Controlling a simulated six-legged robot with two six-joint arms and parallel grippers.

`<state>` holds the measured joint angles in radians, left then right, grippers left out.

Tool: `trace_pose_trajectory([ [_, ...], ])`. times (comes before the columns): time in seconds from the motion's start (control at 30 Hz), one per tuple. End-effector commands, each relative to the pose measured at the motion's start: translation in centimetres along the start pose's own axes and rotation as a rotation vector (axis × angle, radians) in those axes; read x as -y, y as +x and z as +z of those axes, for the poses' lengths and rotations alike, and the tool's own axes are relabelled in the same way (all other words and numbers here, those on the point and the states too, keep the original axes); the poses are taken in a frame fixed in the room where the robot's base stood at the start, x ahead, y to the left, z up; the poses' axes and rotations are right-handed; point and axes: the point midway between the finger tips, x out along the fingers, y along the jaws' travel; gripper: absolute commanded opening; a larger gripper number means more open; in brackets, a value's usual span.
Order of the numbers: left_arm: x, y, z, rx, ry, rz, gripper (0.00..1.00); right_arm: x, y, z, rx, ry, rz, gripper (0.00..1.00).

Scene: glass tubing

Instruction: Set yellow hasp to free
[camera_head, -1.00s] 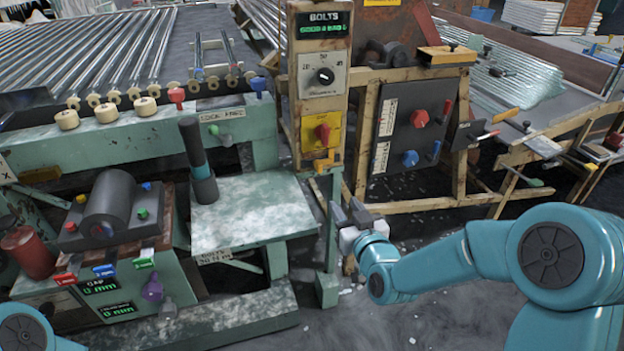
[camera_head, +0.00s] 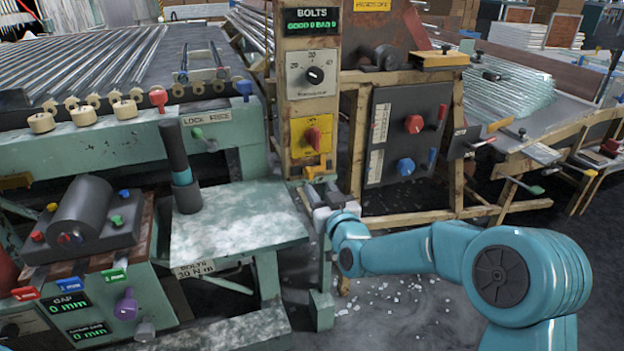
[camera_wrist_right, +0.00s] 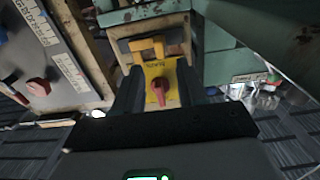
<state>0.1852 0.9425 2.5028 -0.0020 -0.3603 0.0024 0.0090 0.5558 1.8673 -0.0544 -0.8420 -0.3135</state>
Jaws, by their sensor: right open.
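The yellow hasp (camera_head: 314,173) sits low on the wooden post (camera_head: 312,115), just under a yellow panel (camera_head: 311,143) with a red knob (camera_head: 313,139). In the right wrist view the hasp (camera_wrist_right: 146,48) shows as an orange-yellow block beyond the red knob (camera_wrist_right: 160,90), which appears between my fingers. My right gripper (camera_head: 322,196) is open and empty, just below the hasp in the head view. Its dark fingers (camera_wrist_right: 157,80) stand apart in the wrist view, with no clear contact on the hasp. My left gripper is out of view.
A black panel with red and blue knobs (camera_head: 409,135) stands right of the post. A green bench (camera_head: 238,220) with an upright dark cylinder (camera_head: 178,160) lies to the left. Small white shards (camera_head: 385,297) litter the floor below my right arm.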

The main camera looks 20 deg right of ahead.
Motion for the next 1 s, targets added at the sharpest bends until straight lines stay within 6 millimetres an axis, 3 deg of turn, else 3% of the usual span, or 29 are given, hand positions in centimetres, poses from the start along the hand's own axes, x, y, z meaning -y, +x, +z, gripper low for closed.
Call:
trace_pose_trajectory([
  [0.1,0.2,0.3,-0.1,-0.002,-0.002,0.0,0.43,0.0,2.7,0.2,-0.001,0.0,0.0,0.4],
  [0.3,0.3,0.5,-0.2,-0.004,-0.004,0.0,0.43,0.0,5.7,0.1,-0.001,0.0,-0.001,0.4],
  [0.5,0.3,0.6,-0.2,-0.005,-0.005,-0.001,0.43,0.0,6.8,0.0,0.0,0.0,-0.002,0.4],
  [0.77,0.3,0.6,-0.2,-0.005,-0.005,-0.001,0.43,0.0,6.9,0.0,0.001,0.0,-0.001,0.4],
  [0.87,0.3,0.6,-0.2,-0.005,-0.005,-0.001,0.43,0.0,6.9,0.0,0.0,0.0,-0.001,0.14],
  [0.9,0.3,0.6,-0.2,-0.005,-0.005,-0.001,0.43,0.0,6.9,0.0,0.0,0.0,-0.001,0.01],
  [1.0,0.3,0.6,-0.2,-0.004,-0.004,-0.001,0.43,0.0,6.9,0.0,0.0,0.0,-0.001,0.0],
])
